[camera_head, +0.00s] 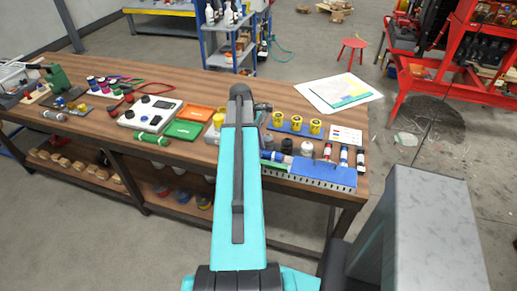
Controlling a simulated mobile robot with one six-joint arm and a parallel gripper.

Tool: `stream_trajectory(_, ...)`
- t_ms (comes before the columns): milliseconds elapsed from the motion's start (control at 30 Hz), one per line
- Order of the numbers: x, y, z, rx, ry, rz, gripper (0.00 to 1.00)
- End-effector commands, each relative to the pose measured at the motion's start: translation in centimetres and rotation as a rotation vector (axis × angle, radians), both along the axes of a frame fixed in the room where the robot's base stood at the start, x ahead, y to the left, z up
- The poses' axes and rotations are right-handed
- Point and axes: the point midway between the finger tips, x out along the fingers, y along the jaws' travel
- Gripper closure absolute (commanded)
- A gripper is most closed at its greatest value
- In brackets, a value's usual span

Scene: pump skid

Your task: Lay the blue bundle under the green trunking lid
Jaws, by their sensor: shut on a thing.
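My turquoise arm reaches forward over the bench, and its link covers the middle of the worktop. My gripper and anything in it are hidden behind this link. A grey slotted trunking (300,181) lies along the front edge, right of my arm. A blue lid (325,172) covers its right part. A green roll with pale ends (150,138) lies near the front edge, left of my arm. I cannot pick out a blue bundle for certain.
Left of my arm are a green tray (184,130), an orange tray (196,113) and a white control box (150,115). Right are yellow parts on a blue strip (297,124), several small bottles and a paper sheet (340,93). A grey block (430,230) stands at front right.

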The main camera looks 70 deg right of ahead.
Motion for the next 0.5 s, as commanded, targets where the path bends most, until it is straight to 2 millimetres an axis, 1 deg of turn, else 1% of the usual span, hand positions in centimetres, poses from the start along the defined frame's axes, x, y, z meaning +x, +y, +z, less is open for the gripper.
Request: stream_trajectory(500,0.05,0.02,-1.04,0.000,0.000,0.001,0.92)
